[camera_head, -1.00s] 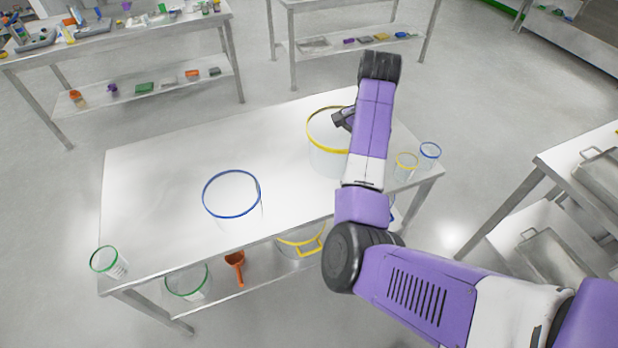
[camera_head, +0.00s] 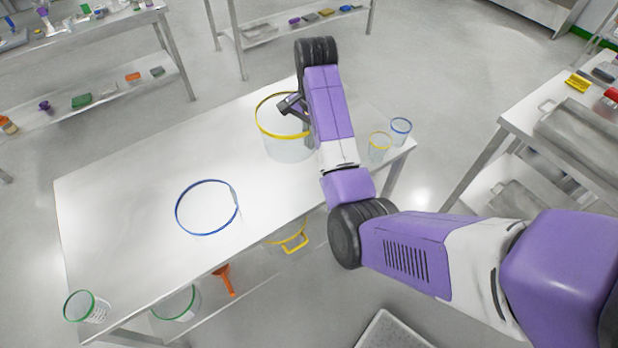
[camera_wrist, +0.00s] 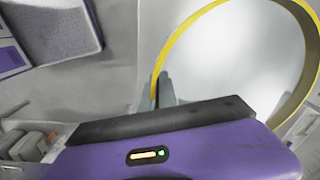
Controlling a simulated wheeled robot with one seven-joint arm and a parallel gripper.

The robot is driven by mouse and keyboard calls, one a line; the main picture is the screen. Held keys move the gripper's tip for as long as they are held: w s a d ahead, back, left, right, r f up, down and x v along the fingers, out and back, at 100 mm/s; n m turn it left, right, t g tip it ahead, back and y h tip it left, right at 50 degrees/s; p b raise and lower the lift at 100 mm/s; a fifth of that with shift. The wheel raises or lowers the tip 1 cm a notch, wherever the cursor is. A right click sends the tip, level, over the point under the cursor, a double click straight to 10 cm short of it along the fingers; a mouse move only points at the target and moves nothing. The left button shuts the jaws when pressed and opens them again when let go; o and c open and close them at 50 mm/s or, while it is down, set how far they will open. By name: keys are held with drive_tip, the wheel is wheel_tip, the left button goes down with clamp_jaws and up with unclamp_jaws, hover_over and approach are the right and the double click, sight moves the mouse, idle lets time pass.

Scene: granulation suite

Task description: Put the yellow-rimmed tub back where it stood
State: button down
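The large clear tub with a yellow rim (camera_head: 285,148) is at the far right part of the steel table, upright. I cannot tell whether its base touches the tabletop. My gripper (camera_head: 291,105) is at the tub's rim, on its far side in the head view. In the wrist view the yellow rim (camera_wrist: 184,37) runs down to the grey fingers (camera_wrist: 164,90), which appear closed on the tub's wall. My arm hides the tub's right edge in the head view.
A large blue-rimmed tub (camera_head: 207,234) stands left on the table (camera_head: 130,185). A small yellow-rimmed beaker (camera_head: 379,148) and a blue-rimmed one (camera_head: 400,130) stand at the right end. A green-rimmed beaker (camera_head: 86,308) is at the near-left corner. The far-left tabletop is clear.

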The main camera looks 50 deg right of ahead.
drive_tip(key=shift+s+a+f+b, duration=0.1)
drive_tip(key=shift+f+b, duration=0.8)
drive_tip(key=shift+f, duration=3.35)
drive_tip(key=shift+s+a+f+b, duration=0.1)
drive_tip(key=shift+f+b, duration=0.75)
drive_tip(key=shift+f, duration=3.35)
drive_tip(key=shift+f, duration=0.15)
drive_tip(key=c, duration=1.7)
unclamp_jaws()
drive_tip(key=r, duration=1.2)
drive_tip(key=shift+s+r, duration=0.2)
drive_tip(key=shift+s, duration=0.05)
